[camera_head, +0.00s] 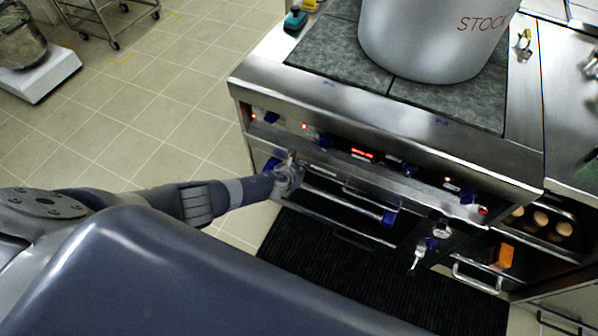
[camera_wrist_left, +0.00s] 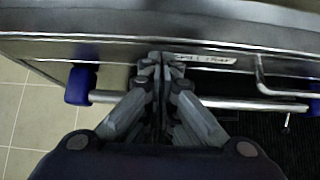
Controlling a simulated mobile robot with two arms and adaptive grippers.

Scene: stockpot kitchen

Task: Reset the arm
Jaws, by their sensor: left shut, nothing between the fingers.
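My left arm comes in from the left in the head view, and its gripper (camera_head: 290,172) is at the front of the steel stove (camera_head: 480,150), just below the knob panel. In the left wrist view the left gripper (camera_wrist_left: 160,62) is shut and empty. Its fingers lie over the silver bar handle (camera_wrist_left: 240,104) with blue end mounts (camera_wrist_left: 81,85), near a small label on the stove front. I cannot tell whether the fingers touch the bar. My right gripper is not in view.
A large stockpot (camera_head: 430,40) stands on the stove's dark top plates. A dark mat (camera_head: 330,265) lies on the floor before the stove. Drawers with an orange item (camera_head: 504,256) are at the right.

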